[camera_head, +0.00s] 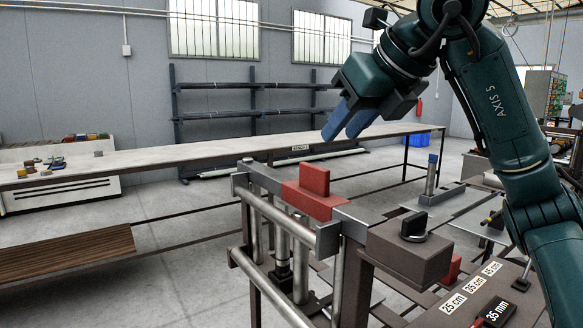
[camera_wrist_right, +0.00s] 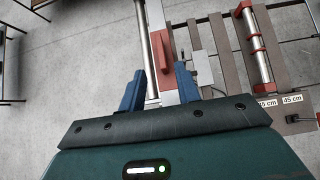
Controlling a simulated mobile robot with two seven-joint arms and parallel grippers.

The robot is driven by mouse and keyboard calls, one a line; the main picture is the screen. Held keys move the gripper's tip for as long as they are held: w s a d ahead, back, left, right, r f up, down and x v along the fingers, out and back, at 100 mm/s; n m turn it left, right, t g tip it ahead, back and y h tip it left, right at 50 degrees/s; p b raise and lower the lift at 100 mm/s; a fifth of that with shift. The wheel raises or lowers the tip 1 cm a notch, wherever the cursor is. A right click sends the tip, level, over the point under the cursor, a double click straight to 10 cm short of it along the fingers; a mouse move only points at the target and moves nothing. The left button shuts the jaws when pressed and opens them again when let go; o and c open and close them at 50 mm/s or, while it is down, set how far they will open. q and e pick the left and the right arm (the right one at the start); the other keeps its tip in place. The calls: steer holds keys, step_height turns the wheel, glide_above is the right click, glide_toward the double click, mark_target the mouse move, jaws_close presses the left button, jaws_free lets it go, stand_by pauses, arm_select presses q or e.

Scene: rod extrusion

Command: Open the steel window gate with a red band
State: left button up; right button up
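A steel gate frame (camera_head: 268,215) with upright round bars stands at the centre of the head view. A red band with a raised red block (camera_head: 313,192) sits on its top rail; the red block also shows in the right wrist view (camera_wrist_right: 161,50), beyond the fingertips and between them in the picture. My right gripper (camera_head: 347,120) has two blue fingers set apart and empty. It hangs above the red block and a little to its right, not touching it. In the right wrist view the gripper (camera_wrist_right: 160,80) is open. My left gripper is not in view.
A brown box with a black knob (camera_head: 413,226) stands right of the gate. A blue-topped post (camera_head: 432,172) rises behind it. A table with length labels (camera_head: 468,290) is at the lower right. A long bench (camera_head: 200,152) runs behind. Floor at left is partly clear.

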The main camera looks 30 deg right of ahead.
mark_target(315, 166)
steer(key=x, duration=1.2)
steer(key=shift+w+f, duration=0.1)
steer(key=shift+f, duration=0.15)
jaws_close()
